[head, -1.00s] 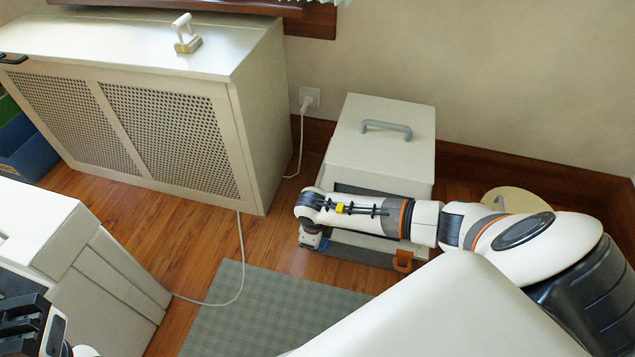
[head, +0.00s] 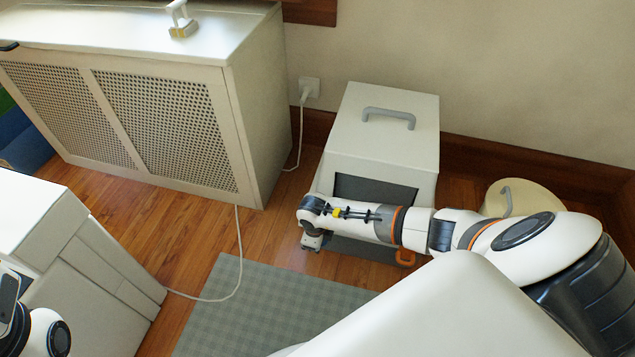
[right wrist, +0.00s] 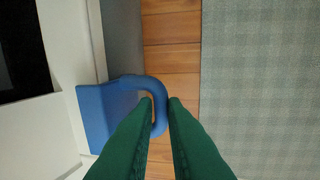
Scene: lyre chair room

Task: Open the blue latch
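The blue latch (right wrist: 105,112) is a flat plate with a curved loop handle, fixed at the edge of a pale box front in the right wrist view. My right gripper's green fingers (right wrist: 161,103) stand on both sides of the loop's end, which fills the gap between their tips. In the head view my right arm reaches across the front of the white box (head: 385,125), with its wrist low at the box's left front corner. The blue latch is hidden there. My left gripper is out of view; only part of my left arm shows at the lower left.
A round beige lidded container (head: 530,200) stands right of the box. A perforated cabinet (head: 170,125) is at left, with a white cable (head: 240,260) on the floor. A grey mat (head: 240,320) lies in front.

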